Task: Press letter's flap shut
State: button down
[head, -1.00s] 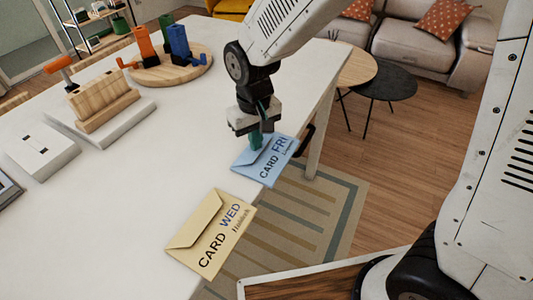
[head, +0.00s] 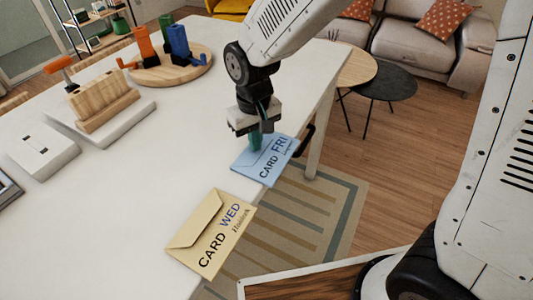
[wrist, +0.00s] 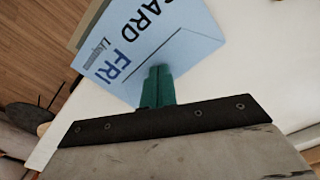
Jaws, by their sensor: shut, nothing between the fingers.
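The blue envelope marked CARD FRI (head: 268,166) lies at the table's right edge in the head view, and its printed face fills the top middle of the wrist view (wrist: 130,50). My gripper (head: 255,145) points down over the envelope's far left part, with its green fingers shut and empty. In the wrist view the green fingertips (wrist: 158,75) meet or nearly meet the blue paper; exact contact is hard to tell. A cream envelope marked CARD WED (head: 213,235) lies nearer on the same edge, its flap on the left side.
The white table (head: 150,190) is clear left of the envelopes. A wooden block holder (head: 103,100) on a white base and a round wooden board (head: 170,70) with coloured pieces stand farther back. A white box (head: 40,150) sits at the left.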

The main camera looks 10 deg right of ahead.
aim_at(266, 157)
jog(key=shift+s, duration=0.1)
notch_tip(266, 157, up, 8)
dwell(1.0)
dwell(0.4)
jog(key=s+d+r+m, duration=0.2)
jog(key=s+d+r, duration=0.2)
jog(key=s+d, duration=0.5)
jog(key=s+d+r+m+t, duration=0.1)
jog(key=s+d+r, duration=0.3)
jog(key=s+d, duration=0.6)
jog(key=shift+s+d+m, duration=0.15)
jog(key=shift+d+m, duration=0.55)
jog(key=shift+d, duration=0.25)
